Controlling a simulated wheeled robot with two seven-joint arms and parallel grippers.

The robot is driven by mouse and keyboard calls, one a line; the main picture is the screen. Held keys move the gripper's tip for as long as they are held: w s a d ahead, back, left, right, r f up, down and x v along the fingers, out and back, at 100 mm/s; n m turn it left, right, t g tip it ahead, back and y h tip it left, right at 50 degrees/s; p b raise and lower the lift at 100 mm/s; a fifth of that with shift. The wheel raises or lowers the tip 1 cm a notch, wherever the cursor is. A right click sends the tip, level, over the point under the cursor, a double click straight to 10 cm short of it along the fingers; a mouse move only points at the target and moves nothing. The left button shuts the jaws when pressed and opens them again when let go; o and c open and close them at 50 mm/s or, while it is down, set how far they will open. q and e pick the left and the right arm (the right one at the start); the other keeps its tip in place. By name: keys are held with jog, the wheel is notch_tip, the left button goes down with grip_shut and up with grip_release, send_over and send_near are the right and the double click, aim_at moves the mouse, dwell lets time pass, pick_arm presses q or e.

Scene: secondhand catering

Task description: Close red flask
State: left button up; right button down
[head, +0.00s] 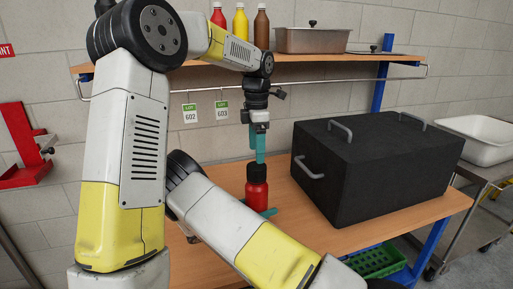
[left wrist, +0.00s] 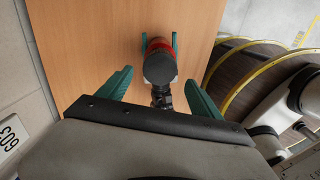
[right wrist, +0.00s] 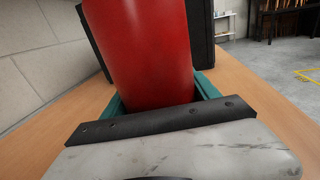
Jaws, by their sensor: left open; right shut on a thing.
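The red flask (head: 257,192) stands upright on the wooden table with a black cap (head: 257,172) on its top. In the right wrist view the flask's red body (right wrist: 140,50) fills the middle, between the teal fingers. My right gripper (head: 266,212) is shut on the flask's lower body; my own arm hides part of it. My left gripper (head: 260,155) is open and points down just above the cap. In the left wrist view the cap (left wrist: 159,69) lies ahead, between the two spread teal fingers. I cannot tell how tightly the cap sits.
A large black box (head: 370,165) stands on the table (head: 440,212) right of the flask. A shelf (head: 330,58) above holds several sauce bottles (head: 240,24) and a metal pan (head: 312,40). A rail with two tags runs under it. A white basin (head: 485,138) stands at right.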

aim_at(256, 165)
pick_arm(q)
jog(key=shift+n, duration=0.5)
jog(key=shift+f, duration=3.95)
